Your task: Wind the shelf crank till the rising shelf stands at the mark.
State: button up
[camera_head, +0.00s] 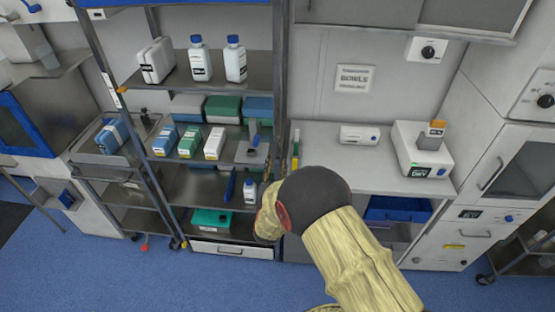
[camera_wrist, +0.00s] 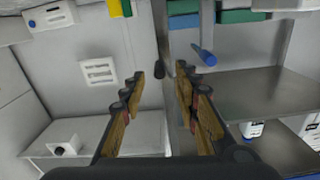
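My gripper (camera_wrist: 160,76) is open in the wrist view, its two fingers apart on either side of a grey upright post (camera_wrist: 161,110). In the head view my arm hides most of the gripper, beside the right post of the shelf rack (camera_head: 281,70). The rack has several grey shelves; I cannot tell which one rises. A white and orange tag (camera_head: 122,90) on the left post may be the mark.
Bottles (camera_head: 200,62) and a white canister (camera_head: 156,60) stand on the upper shelf, boxes below. A small bottle (camera_head: 250,190) stands near my arm. To the right is a counter (camera_head: 310,150) with a white device (camera_head: 420,150). Blue floor (camera_head: 150,285) in front is clear.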

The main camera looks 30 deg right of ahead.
aim_at(277, 158)
jog(key=shift+x, duration=1.85)
jog(key=shift+c, duration=0.4)
grip_shut()
